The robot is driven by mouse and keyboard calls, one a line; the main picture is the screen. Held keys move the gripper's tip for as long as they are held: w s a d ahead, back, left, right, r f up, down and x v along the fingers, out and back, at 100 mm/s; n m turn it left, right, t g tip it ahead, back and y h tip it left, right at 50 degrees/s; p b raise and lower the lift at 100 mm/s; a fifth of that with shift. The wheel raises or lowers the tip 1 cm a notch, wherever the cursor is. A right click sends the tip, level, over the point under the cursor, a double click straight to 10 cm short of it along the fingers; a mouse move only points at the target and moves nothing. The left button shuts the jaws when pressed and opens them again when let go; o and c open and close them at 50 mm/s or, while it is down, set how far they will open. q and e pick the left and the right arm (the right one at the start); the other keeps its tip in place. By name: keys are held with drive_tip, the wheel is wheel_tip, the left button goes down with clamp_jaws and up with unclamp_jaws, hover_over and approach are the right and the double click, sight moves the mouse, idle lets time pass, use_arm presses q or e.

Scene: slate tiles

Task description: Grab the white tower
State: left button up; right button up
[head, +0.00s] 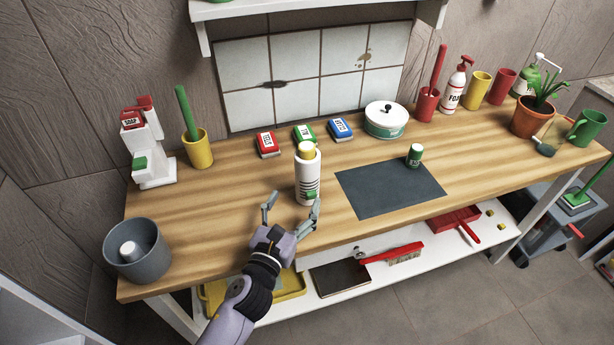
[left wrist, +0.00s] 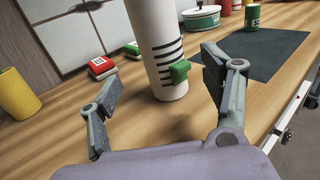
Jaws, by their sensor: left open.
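A tall white cylinder (head: 307,182) with black stripes, a yellow top and a small green block low on its side stands upright near the table's front edge. It fills the middle of the left wrist view (left wrist: 157,45), its top cut off there. My left gripper (head: 291,212) is open, its fingers pointing at the cylinder from the front. In the left wrist view its fingers (left wrist: 160,88) are spread to either side of the cylinder's lower part, with gaps visible. A white stepped stand (head: 152,155) with red and green pieces is at the table's left. My right gripper is out of view.
Red (head: 268,144), green (head: 304,133) and blue (head: 341,130) boxes lie behind the cylinder. A dark mat (head: 385,192) with a green can (head: 415,155) is to its right. A grey pot (head: 137,255) and yellow cup (head: 198,150) stand left. The wood between is clear.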

sight(303, 185)
use_arm(q)
drive_tip(key=x, duration=0.3)
drive_tip(key=shift+w, duration=0.1)
drive_tip(key=shift+w+d+r, duration=0.1)
drive_tip(key=shift+w, duration=0.1)
drive_tip(key=x, duration=0.4)
drive_tip(key=shift+w+d+r+p, duration=0.1)
drive_tip(key=shift+w+d+p, duration=0.05)
drive_tip(key=shift+p, duration=0.2)
drive_tip(key=shift+w, duration=0.2)
drive_tip(key=shift+c, duration=0.2)
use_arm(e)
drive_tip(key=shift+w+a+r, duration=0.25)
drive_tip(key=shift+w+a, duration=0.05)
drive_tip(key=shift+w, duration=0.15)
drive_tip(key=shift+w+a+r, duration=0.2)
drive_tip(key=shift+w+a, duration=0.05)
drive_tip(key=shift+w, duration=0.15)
use_arm(q)
drive_tip(key=c, duration=1.2)
drive_tip(key=shift+c, duration=0.4)
